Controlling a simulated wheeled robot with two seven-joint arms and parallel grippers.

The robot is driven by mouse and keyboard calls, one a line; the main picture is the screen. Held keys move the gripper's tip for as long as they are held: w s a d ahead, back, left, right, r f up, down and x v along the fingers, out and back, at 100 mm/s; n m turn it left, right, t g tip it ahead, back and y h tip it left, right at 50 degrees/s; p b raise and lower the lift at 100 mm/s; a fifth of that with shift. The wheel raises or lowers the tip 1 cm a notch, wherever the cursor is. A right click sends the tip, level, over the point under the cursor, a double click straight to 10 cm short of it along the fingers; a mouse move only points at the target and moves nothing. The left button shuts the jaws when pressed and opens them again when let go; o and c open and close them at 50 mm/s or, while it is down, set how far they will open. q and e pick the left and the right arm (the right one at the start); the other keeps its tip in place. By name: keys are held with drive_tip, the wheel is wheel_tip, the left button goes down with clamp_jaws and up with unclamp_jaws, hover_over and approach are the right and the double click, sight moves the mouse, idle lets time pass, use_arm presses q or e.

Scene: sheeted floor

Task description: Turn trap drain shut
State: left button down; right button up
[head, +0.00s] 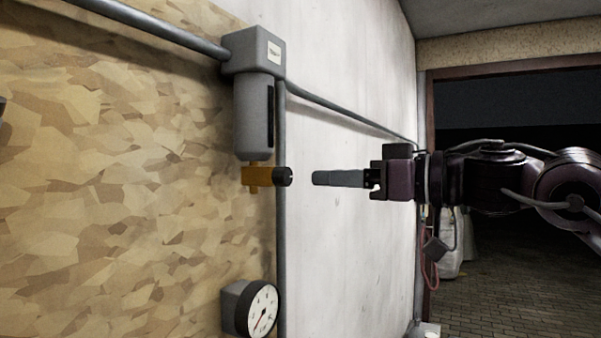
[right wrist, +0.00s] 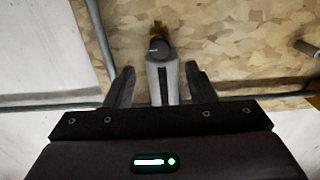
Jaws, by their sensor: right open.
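The trap (head: 254,115) is a grey housing with a hanging cylinder, mounted on the wall in the head view. Its drain (head: 256,178) is a brass fitting below the cylinder, with a round black knob (head: 284,176) facing right. My right gripper (head: 315,178) is level with the knob, a short gap to its right, not touching. In the right wrist view, my open right gripper (right wrist: 159,70) has its fingers apart, with the grey trap body (right wrist: 163,82) showing between them. The black knob (right wrist: 158,47) shows just beyond the fingertips. My left gripper is not in view.
A pressure gauge (head: 263,311) is mounted on the wall below the drain. A vertical pipe (head: 281,235) runs close behind the knob, and another pipe (head: 345,112) slopes right from the trap. A dark doorway (head: 515,160) opens at right. Space between gripper and knob is clear.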

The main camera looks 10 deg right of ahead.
sight(289, 176)
drive_tip(key=p+x, duration=0.2)
drive_tip(key=x, duration=0.3)
drive_tip(key=shift+w+a+r+p, duration=0.15)
drive_tip(key=shift+w+a+p, duration=0.1)
drive_tip(key=shift+p, duration=0.1)
drive_tip(key=shift+w+a, duration=0.4)
drive_tip(key=shift+a, duration=0.1)
drive_tip(key=c, duration=1)
drive_tip(key=shift+o, duration=0.2)
